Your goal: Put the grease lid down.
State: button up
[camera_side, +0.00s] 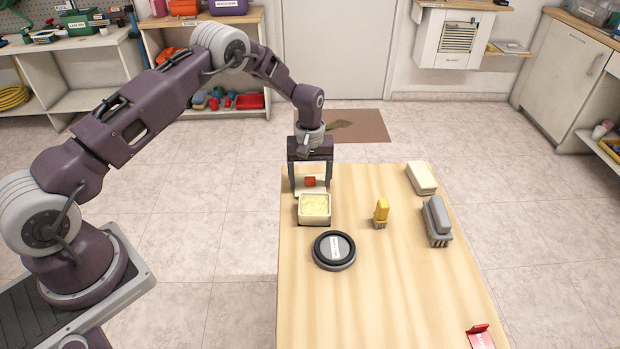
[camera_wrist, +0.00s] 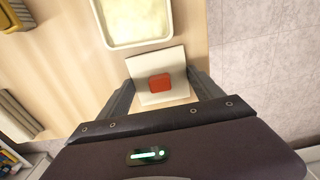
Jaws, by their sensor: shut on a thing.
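The grease lid (camera_side: 300,188) is a cream square plate with a red knob on top. My gripper (camera_side: 310,187) is shut on it, one finger at each side, near the far left corner of the table. In the wrist view the lid (camera_wrist: 172,62) sits between the fingers of my gripper (camera_wrist: 163,85). The open grease tub (camera_side: 302,221) stands on the table just in front of the lid, with pale yellow grease inside. It also shows in the wrist view (camera_wrist: 138,45). I cannot tell whether the lid touches the table.
A black and grey round disc (camera_side: 334,251) lies in front of the tub. A yellow brush (camera_side: 381,212), a grey brush (camera_side: 437,220) and a cream block (camera_side: 421,178) are to the right. A red item (camera_side: 480,337) is at the near right. The table (camera_side: 400,290) is bare in the middle front.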

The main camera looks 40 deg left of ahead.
jog(key=o, duration=1.3)
jog(key=shift+f, duration=0.1)
notch_tip(320, 180, up, 12)
notch_tip(320, 180, up, 12)
jog(key=m+t, duration=0.1)
jog(key=m, duration=0.1)
send_over(310, 178)
jog(key=s+d, duration=0.2)
jog(key=s, duration=0.3)
jog(key=s+d+r+m+t, duration=0.2)
jog(key=s+r, duration=0.7)
jog(key=r, duration=0.1)
jog(key=s+m+t, duration=0.1)
jog(key=s, duration=0.6)
jog(key=s+d+m, duration=0.1)
jog(key=s+m, duration=0.1)
jog(key=s, duration=0.6)
jog(key=s+d+m+t, duration=0.1)
jog(key=s+m, duration=0.1)
jog(key=s, duration=0.5)
jog(key=shift+s+r+t, duration=0.25)
jog(key=shift+s+t, duration=0.05)
jog(key=shift+s, duration=0.05)
